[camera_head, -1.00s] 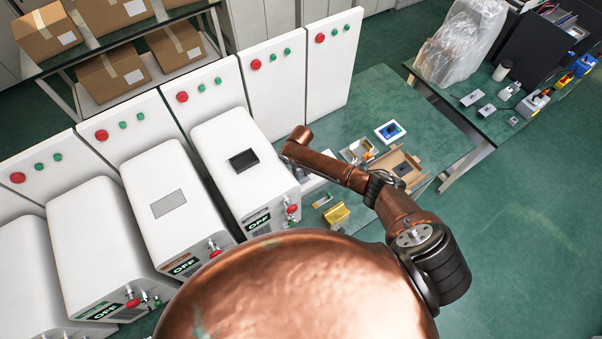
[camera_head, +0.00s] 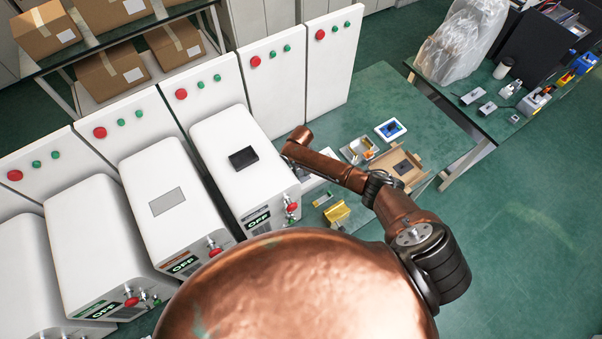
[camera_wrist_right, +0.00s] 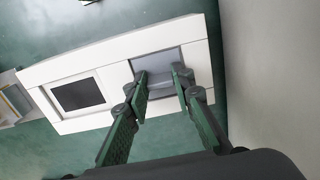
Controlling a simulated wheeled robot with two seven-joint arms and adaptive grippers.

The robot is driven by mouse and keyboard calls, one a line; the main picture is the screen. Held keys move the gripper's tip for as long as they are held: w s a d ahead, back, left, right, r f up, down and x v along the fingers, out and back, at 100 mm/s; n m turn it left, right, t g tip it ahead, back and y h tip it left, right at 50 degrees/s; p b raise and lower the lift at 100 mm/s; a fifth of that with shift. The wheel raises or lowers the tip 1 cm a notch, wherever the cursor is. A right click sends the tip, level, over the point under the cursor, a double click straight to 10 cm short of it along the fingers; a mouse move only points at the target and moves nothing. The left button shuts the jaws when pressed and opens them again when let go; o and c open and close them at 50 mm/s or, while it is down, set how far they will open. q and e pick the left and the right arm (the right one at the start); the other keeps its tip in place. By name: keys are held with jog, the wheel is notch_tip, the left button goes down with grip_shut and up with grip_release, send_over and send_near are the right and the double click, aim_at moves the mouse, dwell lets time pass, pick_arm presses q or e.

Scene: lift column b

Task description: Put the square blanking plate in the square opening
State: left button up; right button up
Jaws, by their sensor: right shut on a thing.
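In the right wrist view my right gripper (camera_wrist_right: 162,83) has its two green-padded fingers closed around a grey plate-like piece (camera_wrist_right: 155,67). The piece is over the right part of a long white panel (camera_wrist_right: 113,74), inside a square outline. I cannot tell whether it sits in an opening there or is above it. A dark square (camera_wrist_right: 78,94) shows in the left part of the same panel. In the head view my copper right arm reaches over the near end of the green table; its gripper is hidden there. My left gripper is not in view.
White machines (camera_head: 225,150) stand left of the table (camera_head: 385,95), close to my arm. A cardboard tray (camera_head: 412,171), a white-framed blue item (camera_head: 391,130) and a yellow piece (camera_head: 337,214) lie on the table. Its far part is clear.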

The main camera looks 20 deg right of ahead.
aim_at(301, 174)
jog(key=o, duration=1)
notch_tip(301, 174, up, 12)
jog(key=shift+r, duration=0.1)
jog(key=shift+a, duration=0.1)
dwell(0.4)
